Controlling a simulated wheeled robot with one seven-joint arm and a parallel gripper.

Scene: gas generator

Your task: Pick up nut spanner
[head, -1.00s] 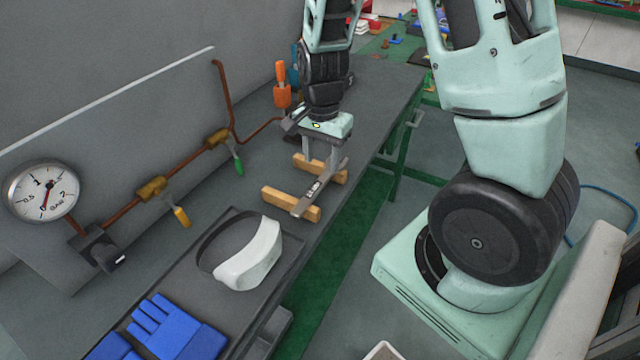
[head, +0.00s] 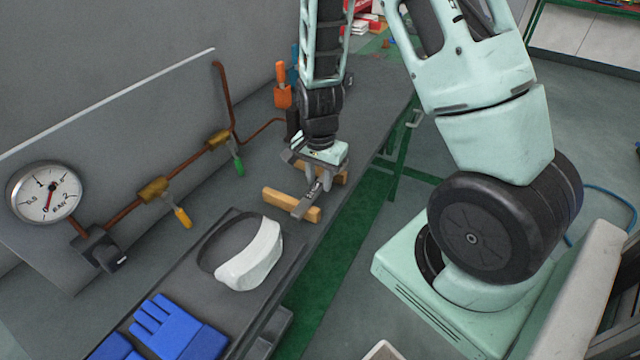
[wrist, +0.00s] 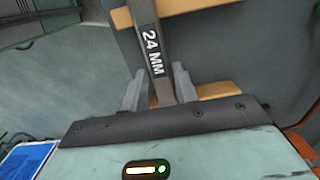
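The nut spanner (head: 308,199) is a grey bar lying across two wooden blocks on the grey bench. It is marked "24 MM" in the wrist view (wrist: 150,50). My gripper (head: 318,185) is pointed down over the spanner. In the wrist view its two fingers (wrist: 158,90) stand apart, one on each side of the spanner's shaft. A gap seems to show on at least one side, so the gripper looks open. The far part of the spanner is hidden behind my gripper in the head view.
The near wooden block (head: 285,203) shows in front of my gripper. A white visor (head: 250,258) and blue gloves (head: 175,328) lie nearer on the bench. A pressure gauge (head: 45,192) and copper pipe with valves (head: 155,190) stand at the left.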

